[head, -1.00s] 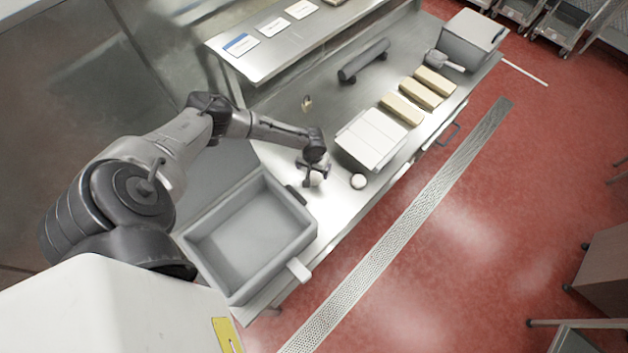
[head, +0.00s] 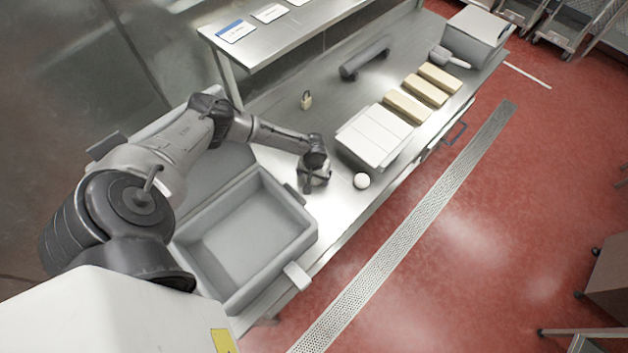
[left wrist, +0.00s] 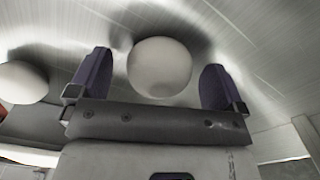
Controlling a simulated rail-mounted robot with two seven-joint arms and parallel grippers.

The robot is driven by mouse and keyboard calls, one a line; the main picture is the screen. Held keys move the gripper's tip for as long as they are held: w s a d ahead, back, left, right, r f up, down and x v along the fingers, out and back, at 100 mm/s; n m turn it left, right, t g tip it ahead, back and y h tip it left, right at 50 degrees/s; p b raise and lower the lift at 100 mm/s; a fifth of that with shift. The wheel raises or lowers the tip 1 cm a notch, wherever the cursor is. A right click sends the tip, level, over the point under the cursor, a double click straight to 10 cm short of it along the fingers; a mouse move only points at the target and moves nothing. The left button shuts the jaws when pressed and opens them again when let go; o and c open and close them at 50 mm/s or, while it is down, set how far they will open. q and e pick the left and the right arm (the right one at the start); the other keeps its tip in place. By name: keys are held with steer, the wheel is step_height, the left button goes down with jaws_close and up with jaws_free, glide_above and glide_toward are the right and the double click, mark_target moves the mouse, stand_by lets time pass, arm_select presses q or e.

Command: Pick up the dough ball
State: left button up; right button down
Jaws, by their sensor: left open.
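My left gripper (head: 313,184) is low over the steel table, pointing down, with its jaws open. In the left wrist view a round white dough ball (left wrist: 160,68) sits between the two spread fingers, with a gap visible on either side. The gripper mostly hides this ball in the head view. A second white dough ball (head: 361,181) lies on the table just right of the gripper. It also shows at the left edge of the left wrist view (left wrist: 22,82). My right gripper is not in view.
A grey bin (head: 306,225) stands close in front of the gripper. A white-topped box (head: 375,136) is just beyond the second ball. Several tan blocks (head: 407,106), a dark roller (head: 365,59) and a scoop (head: 449,58) lie farther back. A shelf (head: 270,40) overhangs the rear.

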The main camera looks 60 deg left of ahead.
arm_select(q)
steer(key=shift+c, duration=0.2)
steer(key=c, duration=1)
